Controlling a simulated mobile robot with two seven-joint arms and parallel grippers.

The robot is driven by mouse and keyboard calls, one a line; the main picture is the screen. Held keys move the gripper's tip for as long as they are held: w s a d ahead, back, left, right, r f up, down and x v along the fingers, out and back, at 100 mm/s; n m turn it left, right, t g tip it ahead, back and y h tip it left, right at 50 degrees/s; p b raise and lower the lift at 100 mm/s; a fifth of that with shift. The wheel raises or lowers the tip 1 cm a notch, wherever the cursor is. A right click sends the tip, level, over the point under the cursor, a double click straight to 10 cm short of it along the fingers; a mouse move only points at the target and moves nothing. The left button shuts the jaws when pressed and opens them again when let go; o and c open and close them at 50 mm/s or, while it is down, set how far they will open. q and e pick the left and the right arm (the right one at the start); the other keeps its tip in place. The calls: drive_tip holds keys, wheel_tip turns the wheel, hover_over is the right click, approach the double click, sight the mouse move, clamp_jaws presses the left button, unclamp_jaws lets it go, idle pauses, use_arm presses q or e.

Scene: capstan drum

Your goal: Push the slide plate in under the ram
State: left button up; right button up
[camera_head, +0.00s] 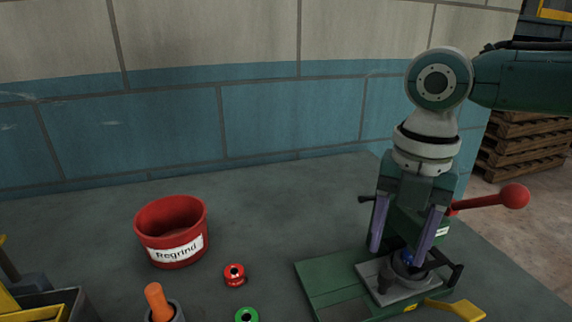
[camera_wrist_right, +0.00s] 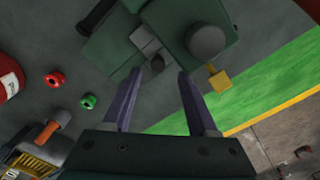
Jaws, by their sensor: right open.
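The green hand press stands at the right of the bench in the head view, with its green base (camera_head: 325,287). The grey slide plate (camera_head: 388,297) lies on the base and bears a dark round cup. A yellow handle (camera_head: 456,309) sticks out at the plate's front right; it also shows in the wrist view (camera_wrist_right: 219,81). My right gripper (camera_head: 397,256) is open, pointing down over the press, its two purple fingers apart with nothing seen gripped. A small blue part shows between the fingers. My gripper hides much of the ram. My left gripper is out of view.
A red lever knob (camera_head: 515,196) sticks out right of the press. A red Regrind tub (camera_head: 172,232), a red spool (camera_head: 234,275) and a green spool (camera_head: 247,315) stand to the left. An orange-handled tool (camera_head: 157,302) stands at front left.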

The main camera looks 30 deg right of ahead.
wheel_tip(320, 180, up, 5)
drive_tip(key=shift+r, duration=0.1)
idle(0.5)
